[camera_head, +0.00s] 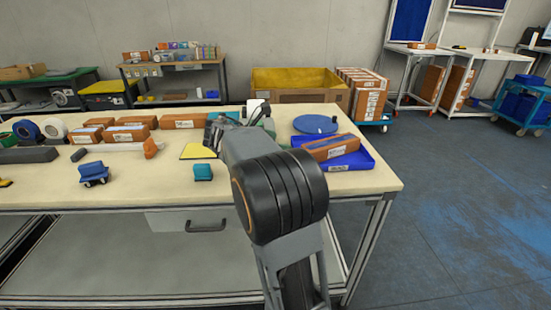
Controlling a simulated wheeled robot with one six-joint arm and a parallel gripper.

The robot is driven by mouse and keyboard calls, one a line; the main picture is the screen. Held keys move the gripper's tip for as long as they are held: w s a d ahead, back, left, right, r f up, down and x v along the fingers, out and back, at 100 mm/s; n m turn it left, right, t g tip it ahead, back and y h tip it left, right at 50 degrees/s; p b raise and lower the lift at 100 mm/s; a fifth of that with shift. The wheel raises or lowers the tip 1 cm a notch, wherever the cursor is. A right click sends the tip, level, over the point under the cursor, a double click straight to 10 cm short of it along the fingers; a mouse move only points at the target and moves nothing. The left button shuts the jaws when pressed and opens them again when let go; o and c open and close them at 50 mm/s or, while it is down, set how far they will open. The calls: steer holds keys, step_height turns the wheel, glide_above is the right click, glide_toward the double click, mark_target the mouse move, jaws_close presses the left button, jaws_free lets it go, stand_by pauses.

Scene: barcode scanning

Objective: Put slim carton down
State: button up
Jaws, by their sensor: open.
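A long brown carton (330,147) with a white label lies in a shallow blue tray (362,158) at the right end of the workbench. More brown cartons lie on the bench, one at the back middle (184,121) and several at the left (127,133). I cannot tell for certain which is the slim carton. My gripper (214,130) is over the back middle of the bench, left of the blue tray and close to the back middle carton. It is open, largely hidden behind my own arm, and I see nothing held in it.
A blue disc (315,124) lies behind the tray. A yellow piece (198,151), small blue items (203,172) and tape rolls (53,128) are on the bench (140,190). The bench's front strip is mostly bare. A large brown bin (300,96) stands behind.

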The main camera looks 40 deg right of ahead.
steer(key=shift+s+a, duration=0.1)
steer(key=shift+a, duration=0.4)
steer(key=s+a+f+m+t+y, duration=0.2)
steer(key=s+a+f+m+y, duration=0.2)
steer(key=a, duration=0.4)
steer(key=s+a+f+m+t+y, duration=0.2)
steer(key=s+a+f+m+y, duration=0.2)
steer(key=a, duration=0.5)
steer(key=s+a+f+m+t+y, duration=0.2)
steer(key=s+a+f+m+y, duration=0.3)
steer(key=a+m, duration=0.2)
steer(key=shift+s+a+f, duration=0.15)
steer(key=shift+a+f, duration=0.1)
steer(key=shift+a, duration=0.55)
